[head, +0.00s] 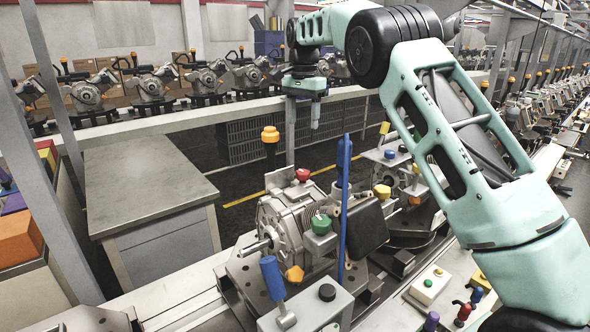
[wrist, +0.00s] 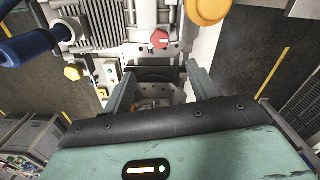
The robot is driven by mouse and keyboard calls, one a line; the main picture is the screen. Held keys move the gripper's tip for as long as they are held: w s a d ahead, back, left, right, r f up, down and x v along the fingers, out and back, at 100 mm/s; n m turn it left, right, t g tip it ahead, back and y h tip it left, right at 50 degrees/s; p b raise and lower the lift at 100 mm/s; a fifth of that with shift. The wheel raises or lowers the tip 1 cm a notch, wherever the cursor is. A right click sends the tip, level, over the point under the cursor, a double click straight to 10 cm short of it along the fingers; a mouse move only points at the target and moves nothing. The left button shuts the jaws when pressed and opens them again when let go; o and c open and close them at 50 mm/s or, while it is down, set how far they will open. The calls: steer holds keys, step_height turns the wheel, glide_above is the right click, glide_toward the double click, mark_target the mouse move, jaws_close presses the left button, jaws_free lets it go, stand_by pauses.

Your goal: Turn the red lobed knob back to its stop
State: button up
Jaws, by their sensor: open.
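The red lobed knob (head: 302,174) sits on top of the grey motor-like housing (head: 285,215) in the head view. In the wrist view the red knob (wrist: 159,39) shows above the gap between my fingers, on the grey ribbed body. My gripper (head: 316,118) hangs pointing down, above the knob in the head picture and apart from it. In the wrist view its two fingers (wrist: 162,78) are spread wide with nothing held between them. The knob's lobes are too small to make out clearly.
An orange-topped post (head: 270,140) stands left of the knob. A green knob (head: 321,224), a tall blue rod (head: 344,200) and a blue lever (head: 272,278) are close by. A bare grey cabinet (head: 145,180) stands left. Dark floor lies behind the fixture.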

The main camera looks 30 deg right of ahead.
mark_target(302, 172)
step_height(302, 172, down, 16)
steer(key=p, duration=0.4)
steer(key=shift+p, duration=0.4)
steer(key=shift+c, duration=0.3)
steer(key=c, duration=0.9)
